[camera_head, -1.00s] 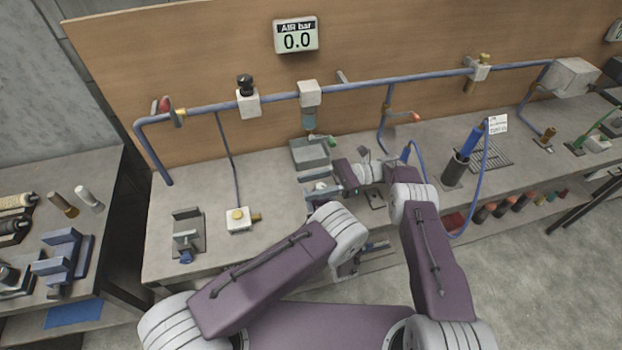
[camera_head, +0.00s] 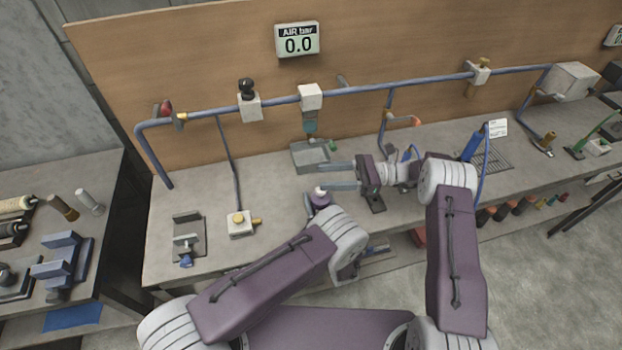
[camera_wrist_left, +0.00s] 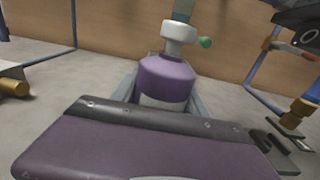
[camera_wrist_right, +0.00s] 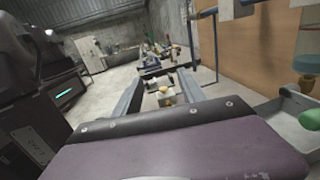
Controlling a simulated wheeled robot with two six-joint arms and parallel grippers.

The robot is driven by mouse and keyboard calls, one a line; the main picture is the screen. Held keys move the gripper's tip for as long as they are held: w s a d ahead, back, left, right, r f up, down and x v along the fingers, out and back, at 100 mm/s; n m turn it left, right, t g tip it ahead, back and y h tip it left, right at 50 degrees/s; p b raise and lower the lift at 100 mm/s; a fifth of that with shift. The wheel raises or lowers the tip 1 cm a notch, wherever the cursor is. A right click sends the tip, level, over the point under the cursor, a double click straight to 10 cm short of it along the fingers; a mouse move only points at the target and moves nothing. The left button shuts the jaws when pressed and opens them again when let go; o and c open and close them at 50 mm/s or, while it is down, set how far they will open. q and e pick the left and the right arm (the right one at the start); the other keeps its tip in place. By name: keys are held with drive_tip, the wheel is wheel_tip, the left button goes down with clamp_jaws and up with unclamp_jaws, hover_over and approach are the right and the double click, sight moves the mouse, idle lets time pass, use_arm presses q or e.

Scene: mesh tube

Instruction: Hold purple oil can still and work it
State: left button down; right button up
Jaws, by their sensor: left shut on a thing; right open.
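The purple oil can (camera_head: 320,199) with a white cap stands upright at the bench's front part. In the left wrist view the can (camera_wrist_left: 166,84) sits between the fingers of my left gripper (camera_wrist_left: 165,92), which is shut on its body. In the head view my left wrist hides part of the can and most of that gripper. My right gripper (camera_head: 326,176) is open, its two fingers pointing left just behind and above the can's cap, with nothing between them. The right wrist view shows the same spread, empty fingers (camera_wrist_right: 160,76).
A grey tray (camera_head: 309,157) lies behind the can, below a hanging filter bowl (camera_head: 310,122). A box with a yellow button (camera_head: 238,223) and a small clamp fixture (camera_head: 187,238) are to the left. A blue pipe (camera_head: 390,88) runs along the wooden board.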

sight(321, 192)
drive_tip(key=s+d+f+m+t, duration=0.2)
drive_tip(key=d+f+m+t, duration=0.25)
drive_tip(key=d+f, duration=0.2)
drive_tip(key=shift+n+t, duration=0.45)
drive_tip(key=a, duration=0.3)
drive_tip(key=w+a, duration=0.1)
drive_tip(key=a, duration=0.3)
drive_tip(key=w+a, duration=0.1)
drive_tip(key=a, duration=0.3)
drive_tip(key=shift+w+a+r, duration=0.15)
drive_tip(key=shift+w+r, duration=0.1)
clamp_jaws()
